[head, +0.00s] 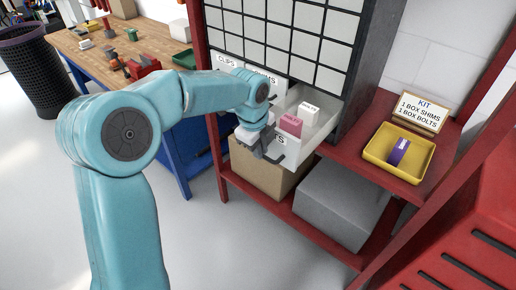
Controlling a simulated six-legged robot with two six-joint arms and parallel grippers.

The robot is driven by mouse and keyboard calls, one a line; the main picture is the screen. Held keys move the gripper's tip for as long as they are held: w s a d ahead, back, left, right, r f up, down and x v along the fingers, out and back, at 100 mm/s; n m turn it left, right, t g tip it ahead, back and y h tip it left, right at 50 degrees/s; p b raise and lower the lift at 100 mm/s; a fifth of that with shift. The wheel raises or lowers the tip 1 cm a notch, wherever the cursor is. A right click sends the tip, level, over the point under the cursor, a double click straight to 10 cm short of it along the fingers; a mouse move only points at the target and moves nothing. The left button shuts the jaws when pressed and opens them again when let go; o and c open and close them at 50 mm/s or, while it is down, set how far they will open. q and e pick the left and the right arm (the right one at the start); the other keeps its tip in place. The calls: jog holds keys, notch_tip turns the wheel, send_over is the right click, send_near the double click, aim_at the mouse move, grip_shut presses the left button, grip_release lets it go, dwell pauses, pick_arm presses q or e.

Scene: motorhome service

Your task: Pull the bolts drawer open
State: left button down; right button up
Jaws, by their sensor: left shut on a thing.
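The bolts drawer (292,152) is a white drawer in the bottom row of the cabinet, and it stands pulled out from the cabinet front. Its label is mostly covered, with only the last letter or so showing. A pink box (290,125) and a white box (308,111) are inside it. My left gripper (262,155) is at the drawer's front and is shut on it, probably at the handle; the fingertips are partly hidden by my arm. My right gripper does not show.
A yellow tray (375,159) holding a purple box (399,151) sits on the red shelf at right, by a kit sign (421,111). A cardboard box (262,175) and a grey box (343,203) stand on the lower shelf. A wooden workbench (75,46) with tools is at upper left.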

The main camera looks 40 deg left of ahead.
pick_arm(q)
jog(key=c, duration=1.2)
grip_release()
jog(key=shift+w, duration=0.1)
jog(key=shift+o, duration=0.2)
jog(key=s+r, duration=0.3)
jog(key=r, duration=1.3)
jog(key=shift+s+a, duration=0.1)
jog(key=shift+a, duration=0.05)
